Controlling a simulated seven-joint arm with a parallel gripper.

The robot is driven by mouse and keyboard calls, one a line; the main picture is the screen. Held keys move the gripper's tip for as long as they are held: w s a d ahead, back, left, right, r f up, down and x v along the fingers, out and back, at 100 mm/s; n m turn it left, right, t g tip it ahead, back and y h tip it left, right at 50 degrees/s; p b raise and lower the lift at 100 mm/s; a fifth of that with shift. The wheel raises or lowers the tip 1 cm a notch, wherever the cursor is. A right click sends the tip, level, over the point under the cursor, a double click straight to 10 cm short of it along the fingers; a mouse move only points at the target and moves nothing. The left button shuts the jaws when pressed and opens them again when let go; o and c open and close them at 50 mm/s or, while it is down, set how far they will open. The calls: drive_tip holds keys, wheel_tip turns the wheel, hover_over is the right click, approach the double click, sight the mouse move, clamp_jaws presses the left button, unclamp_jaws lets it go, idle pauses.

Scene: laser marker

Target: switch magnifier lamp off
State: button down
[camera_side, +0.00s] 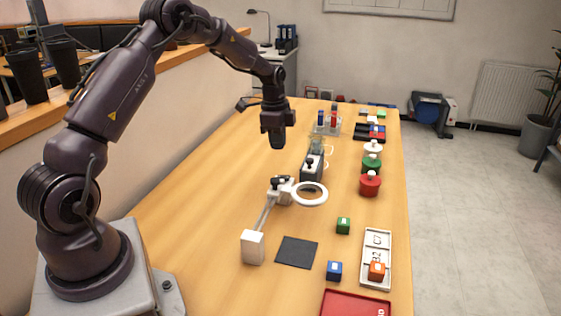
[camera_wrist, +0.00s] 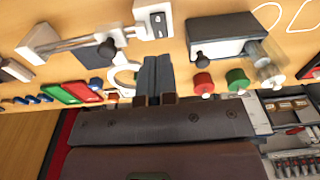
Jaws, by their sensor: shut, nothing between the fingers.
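The magnifier lamp has a white block base (camera_side: 253,247), a thin jointed arm and a white ring head (camera_side: 311,203) over the table. In the wrist view its ring (camera_wrist: 122,76) shows partly, just left of the fingers, and its base (camera_wrist: 38,42) is at upper left. I cannot tell whether the ring is lit. My gripper (camera_side: 277,143) is shut and empty, pointing down high above the table, behind the lamp.
A dark machine with a black knob (camera_side: 312,167) stands behind the lamp. Red (camera_side: 369,186), green (camera_side: 371,164) and white knobbed pieces line the right side. A black mat (camera_side: 297,252), coloured cubes, a white tray (camera_side: 368,284) and a red tray (camera_side: 345,303) lie in front.

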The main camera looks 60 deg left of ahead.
drive_tip(key=r, duration=0.5)
drive_tip(key=shift+s+a+r, duration=0.15)
drive_tip(key=shift+a, duration=0.05)
drive_tip(key=s+d+r+n+t, duration=0.2)
drive_tip(key=s+d+r+n, duration=0.2)
drive_tip(key=s+d+r, duration=0.3)
drive_tip(key=s+d+r+n+t, duration=0.3)
drive_tip(key=s+d+r, duration=0.4)
drive_tip(key=s+d, duration=0.9)
drive_tip(key=shift+s+r+n+y, duration=0.15)
drive_tip(key=shift+s+n+y, duration=0.15)
drive_tip(key=shift+s+n, duration=0.6)
